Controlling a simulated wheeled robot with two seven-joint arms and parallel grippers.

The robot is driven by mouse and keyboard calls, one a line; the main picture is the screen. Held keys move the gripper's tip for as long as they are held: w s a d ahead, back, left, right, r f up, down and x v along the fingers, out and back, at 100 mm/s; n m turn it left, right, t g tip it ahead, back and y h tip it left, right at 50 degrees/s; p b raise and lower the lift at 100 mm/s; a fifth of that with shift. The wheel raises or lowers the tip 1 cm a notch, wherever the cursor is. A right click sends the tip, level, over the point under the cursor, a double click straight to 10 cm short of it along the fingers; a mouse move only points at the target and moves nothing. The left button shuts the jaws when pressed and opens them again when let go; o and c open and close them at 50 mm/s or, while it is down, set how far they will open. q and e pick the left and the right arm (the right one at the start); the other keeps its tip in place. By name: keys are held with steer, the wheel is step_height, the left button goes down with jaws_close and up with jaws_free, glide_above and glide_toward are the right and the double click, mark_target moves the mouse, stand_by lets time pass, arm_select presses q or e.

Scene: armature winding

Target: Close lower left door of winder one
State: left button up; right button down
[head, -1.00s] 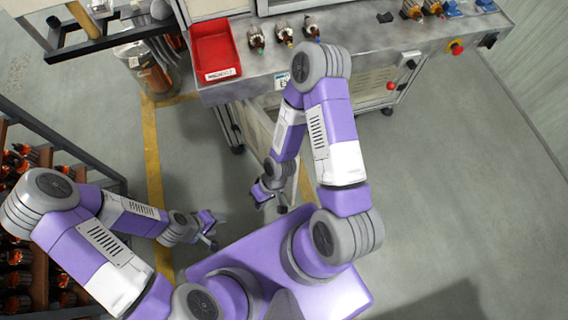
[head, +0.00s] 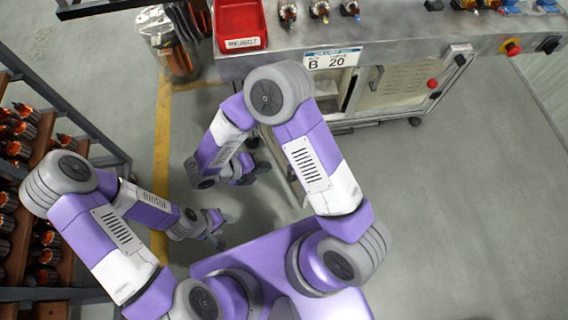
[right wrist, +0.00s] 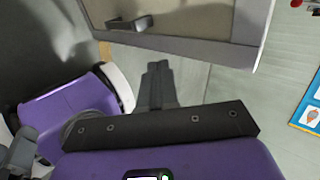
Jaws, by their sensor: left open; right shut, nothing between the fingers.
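The lower left door (head: 287,165) of the winder stands swung out from the cabinet front in the head view, partly hidden behind my right arm. In the right wrist view a beige door panel (right wrist: 190,20) with a grey frame and a dark handle (right wrist: 130,24) fills the top. My right gripper (head: 258,172) is to the left of the door, low over the floor. Its fingers (right wrist: 158,72) are shut and empty, pointing towards the panel below the handle; contact cannot be told. My left gripper (head: 220,226) is open and empty, further left over the floor.
The winder bench (head: 400,38) carries a red bin (head: 238,20) and several small wound parts. A closed beige door (head: 400,82) is on the right of the cabinet. A rack (head: 75,130) of parts stands at left. The floor on the right is clear.

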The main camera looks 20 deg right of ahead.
steer(key=s+d+r+b+x, duration=0.1)
steer(key=b+x, duration=0.3)
steer(key=x, duration=0.8)
steer(key=shift+w+d+r, duration=0.35)
steer(key=shift+w+d, duration=0.15)
steer(key=shift+d, duration=0.15)
